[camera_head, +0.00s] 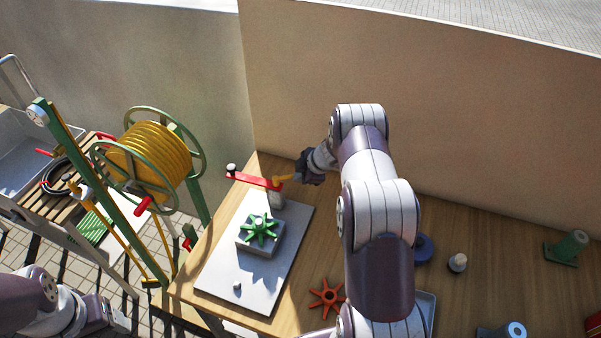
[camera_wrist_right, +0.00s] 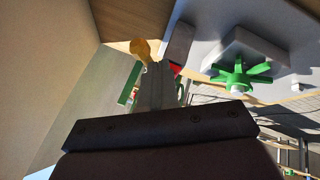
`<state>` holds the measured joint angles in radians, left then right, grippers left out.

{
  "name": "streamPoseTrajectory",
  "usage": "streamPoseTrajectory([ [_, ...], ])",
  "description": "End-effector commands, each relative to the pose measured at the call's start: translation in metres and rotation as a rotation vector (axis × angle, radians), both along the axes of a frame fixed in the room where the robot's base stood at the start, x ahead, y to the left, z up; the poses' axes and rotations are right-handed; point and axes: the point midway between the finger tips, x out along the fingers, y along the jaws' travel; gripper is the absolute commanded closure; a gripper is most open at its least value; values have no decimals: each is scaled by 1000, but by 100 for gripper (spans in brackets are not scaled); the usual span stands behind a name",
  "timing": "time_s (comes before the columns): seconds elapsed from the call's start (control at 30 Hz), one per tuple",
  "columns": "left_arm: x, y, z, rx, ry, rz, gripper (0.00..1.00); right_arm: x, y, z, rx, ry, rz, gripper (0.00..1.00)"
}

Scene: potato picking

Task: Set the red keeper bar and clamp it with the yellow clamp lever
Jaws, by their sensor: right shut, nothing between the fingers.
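The red keeper bar (camera_head: 252,181) lies across the far end of a grey base plate (camera_head: 225,275), with a black knob at its left end. The yellow clamp lever (camera_head: 283,179) is at the bar's right end; its rounded yellow end shows in the right wrist view (camera_wrist_right: 141,47). My right gripper (camera_head: 301,178) is shut and empty, just right of the lever; I cannot tell whether it touches it. In the right wrist view its fingers (camera_wrist_right: 156,85) hide most of the bar. My left gripper (camera_head: 102,312) is at the lower left, its fingers unclear.
A green star wheel (camera_head: 261,229) sits on a grey block on the plate. An orange star wheel (camera_head: 326,297) lies on the wooden table (camera_head: 480,260) beside my right arm. A yellow hose reel (camera_head: 150,160) stands left of the table. A wall rises close behind.

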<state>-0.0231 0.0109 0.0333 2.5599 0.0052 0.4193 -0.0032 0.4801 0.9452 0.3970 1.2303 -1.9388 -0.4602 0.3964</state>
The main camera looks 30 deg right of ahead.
Motion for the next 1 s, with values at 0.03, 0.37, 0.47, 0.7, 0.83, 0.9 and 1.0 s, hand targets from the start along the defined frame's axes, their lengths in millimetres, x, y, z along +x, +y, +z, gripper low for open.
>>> streamPoseTrajectory([
  [0.03,0,0,0,0,0,0,32,0,0,0,0,0,0,100],
  [0.37,0,0,13,0,0,0,32,3,-2,3,2,-3,143,100],
  [0.47,0,0,2,0,-1,0,32,10,-6,-5,0,-5,258,100],
  [0.7,0,0,-26,0,1,0,32,25,-11,-5,-1,2,371,100],
  [0.83,0,0,-24,0,0,0,32,25,-11,-2,1,4,370,100],
  [0.9,0,0,-23,0,0,0,32,25,-11,-2,1,3,369,100],
  [1.0,0,0,-23,0,0,0,32,25,-11,-2,0,4,369,100],
])
